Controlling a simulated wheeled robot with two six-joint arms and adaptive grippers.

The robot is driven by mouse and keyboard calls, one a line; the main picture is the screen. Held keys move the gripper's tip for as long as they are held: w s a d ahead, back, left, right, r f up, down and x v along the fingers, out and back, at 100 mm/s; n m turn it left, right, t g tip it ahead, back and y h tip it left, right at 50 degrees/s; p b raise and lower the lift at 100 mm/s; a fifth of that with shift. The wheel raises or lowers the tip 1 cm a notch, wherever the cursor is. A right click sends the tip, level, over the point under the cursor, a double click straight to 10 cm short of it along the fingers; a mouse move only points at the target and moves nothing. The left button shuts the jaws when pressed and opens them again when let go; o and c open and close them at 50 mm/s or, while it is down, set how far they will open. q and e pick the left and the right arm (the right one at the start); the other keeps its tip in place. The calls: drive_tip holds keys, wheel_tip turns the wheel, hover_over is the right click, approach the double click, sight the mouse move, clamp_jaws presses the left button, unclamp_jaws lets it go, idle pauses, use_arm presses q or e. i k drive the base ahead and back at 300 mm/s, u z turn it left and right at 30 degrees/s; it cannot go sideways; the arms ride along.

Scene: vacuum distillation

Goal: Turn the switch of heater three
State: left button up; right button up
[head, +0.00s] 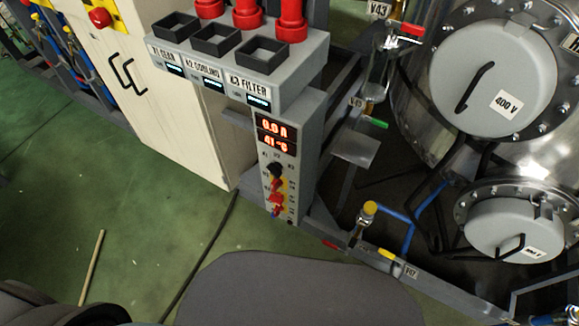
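A narrow grey control panel (286,160) stands near the middle of the head view. Its red displays (273,134) read about "0.0 A" and "41 °C". Below them are a black knob (275,171), a red and yellow switch (278,187) and a red control (276,204) with small sockets or buttons. The labels there are too small to read, so I cannot tell which control belongs to heater three. Neither of my grippers is in view, and nothing touches the panel.
A beige cabinet (185,110) stands left. Steel vessels (495,75), pipes and valves crowd the right. A cable (205,255) and a stick (91,268) lie on the green floor.

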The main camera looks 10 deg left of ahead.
sight(277, 209)
drive_tip(key=u, duration=0.5)
drive_tip(key=i, duration=0.4)
drive_tip(key=z, duration=1.25)
